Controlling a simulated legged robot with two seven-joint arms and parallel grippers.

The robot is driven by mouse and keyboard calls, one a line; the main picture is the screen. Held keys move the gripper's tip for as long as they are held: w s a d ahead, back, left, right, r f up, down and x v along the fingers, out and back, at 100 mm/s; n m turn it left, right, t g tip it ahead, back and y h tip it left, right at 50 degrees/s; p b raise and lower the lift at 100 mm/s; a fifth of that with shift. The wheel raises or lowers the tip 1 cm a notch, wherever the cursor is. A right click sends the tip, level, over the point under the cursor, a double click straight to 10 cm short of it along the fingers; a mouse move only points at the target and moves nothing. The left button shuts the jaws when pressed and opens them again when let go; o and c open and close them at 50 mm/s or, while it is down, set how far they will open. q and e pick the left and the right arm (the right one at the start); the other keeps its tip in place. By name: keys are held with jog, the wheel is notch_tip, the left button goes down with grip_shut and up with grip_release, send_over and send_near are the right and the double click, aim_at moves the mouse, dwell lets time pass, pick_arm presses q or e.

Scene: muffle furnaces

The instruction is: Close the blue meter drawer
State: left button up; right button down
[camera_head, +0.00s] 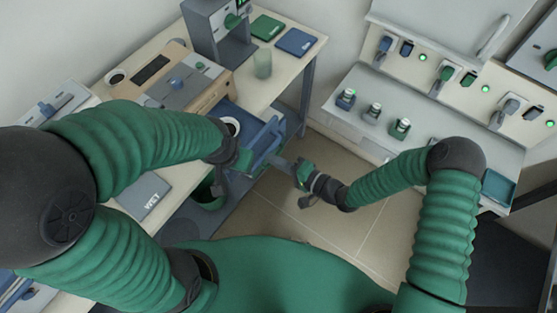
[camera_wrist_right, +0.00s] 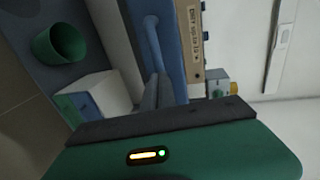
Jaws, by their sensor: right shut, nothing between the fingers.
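The blue meter drawer (camera_head: 268,139) sticks out from under the wooden-fronted unit on the left bench, so it stands open. In the right wrist view its blue front (camera_wrist_right: 182,50) and bar handle (camera_wrist_right: 153,42) run up the middle. My right gripper (camera_head: 279,162) is shut and empty, with its fingertips close to the drawer front. In the wrist view the fingers (camera_wrist_right: 160,93) reach the lower end of the handle; I cannot tell whether they touch. My left gripper (camera_head: 226,164) is beside the drawer's left side, and its fingers are too dark to read.
A green bin (camera_head: 206,193) stands below the bench, and it also shows in the wrist view (camera_wrist_right: 60,45). A glass beaker (camera_head: 263,64) and a grey stand (camera_head: 215,30) are on the bench. Bare floor (camera_head: 305,205) lies between the bench and the right-hand console (camera_head: 345,125).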

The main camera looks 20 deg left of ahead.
jog(key=shift+a, duration=0.1)
jog(key=r+b+x, duration=0.1)
jog(key=b+x, duration=0.1)
jog(key=x, duration=0.3)
jog(key=r+b+x, duration=0.1)
jog(key=b+x, duration=0.2)
jog(key=x, duration=0.3)
jog(key=r+b+x, duration=0.1)
jog(key=b+x, duration=0.1)
jog(key=x, duration=0.4)
jog(key=shift+w+a+b, duration=0.25)
jog(key=shift+a+b, duration=0.1)
jog(key=shift+a, duration=0.05)
jog(key=shift+w+a, duration=0.1)
jog(key=shift+a, duration=0.2)
jog(key=shift+r, duration=0.35)
jog(key=shift+a+r, duration=0.1)
